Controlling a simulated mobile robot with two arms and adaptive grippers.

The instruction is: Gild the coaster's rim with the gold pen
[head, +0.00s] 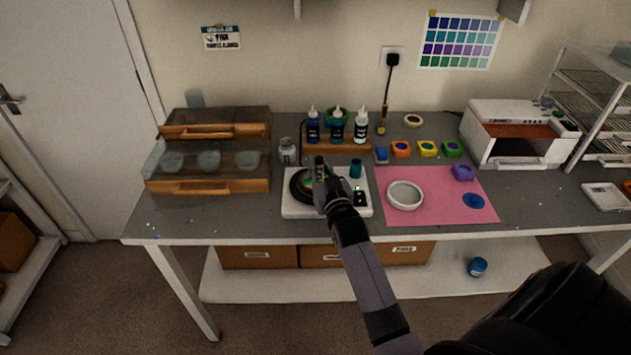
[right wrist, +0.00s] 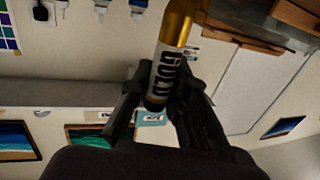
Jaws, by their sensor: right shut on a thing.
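The gold pen (right wrist: 176,35), with a white label reading GOLD, is between the fingers of my right gripper (right wrist: 158,103) in the right wrist view. In the head view my right gripper (head: 326,180) is over the white turntable unit (head: 295,210). The coaster (head: 306,183) seems to be the greenish round piece on the unit's black disc, mostly hidden by the gripper. I cannot tell whether the pen's tip touches the rim. My left gripper is not in view.
A teal cup (head: 356,168) stands close by on the unit. The pink mat (head: 435,213) holds a white round mould (head: 405,195) and a blue patch (head: 473,201). Dropper bottles (head: 337,128) and a small canister (head: 287,152) stand behind. A clear-fronted case (head: 208,185) is left.

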